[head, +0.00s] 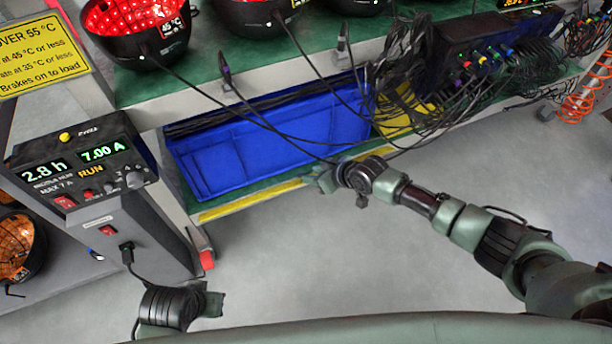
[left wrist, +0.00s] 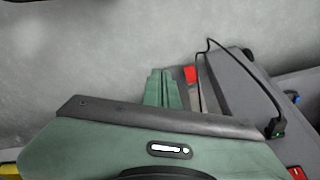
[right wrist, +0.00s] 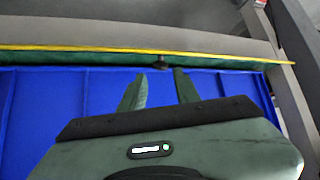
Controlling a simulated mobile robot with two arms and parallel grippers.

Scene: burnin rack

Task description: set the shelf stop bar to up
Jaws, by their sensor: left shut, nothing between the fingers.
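The shelf stop bar appears as a long yellow strip (head: 250,200) along the front edge of the lower shelf. It also crosses the top of the right wrist view (right wrist: 100,48). It lies low along the edge, close to the green shelf surface. A small dark knob (right wrist: 160,64) shows just beside it. My right gripper (head: 322,180) is at the shelf's front edge near the bar's right part. Its fingers (right wrist: 160,90) are apart, with the knob beyond the gap and nothing visibly held. My left gripper (head: 218,302) is shut and empty, low over the floor.
A blue tray (head: 225,158) sits on the lower shelf behind the bar. Black cables hang across the shelf front. A grey power unit (head: 135,225) stands left, with a red-tipped post (head: 207,260) beside it. Red-lit bowls (head: 135,20) stand above. Floor in front is clear.

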